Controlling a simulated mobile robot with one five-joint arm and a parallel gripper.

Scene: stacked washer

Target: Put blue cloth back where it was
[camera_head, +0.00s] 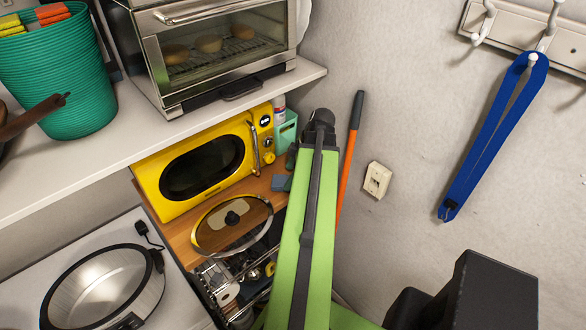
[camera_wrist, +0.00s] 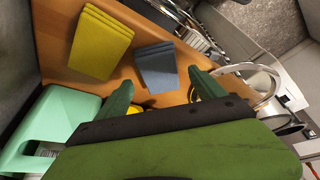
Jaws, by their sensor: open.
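The blue cloth (camera_wrist: 157,66) is a folded grey-blue stack lying flat on the wooden shelf (camera_wrist: 190,66) in the wrist view. In the head view a small blue patch of it (camera_head: 279,183) shows on the wooden shelf beside my arm. My gripper (camera_wrist: 162,91) is open, with its two green fingers apart and nothing held between them. The cloth appears just beyond the fingertips; I cannot tell whether they touch it. In the head view my arm hides most of the gripper.
A folded yellow cloth (camera_wrist: 100,42) lies left of the blue one. A mint container (camera_wrist: 62,116) stands near the left finger. The yellow microwave (camera_head: 203,164) and a glass lid (camera_head: 232,222) crowd the shelf. A blue strap (camera_head: 493,135) hangs on the wall.

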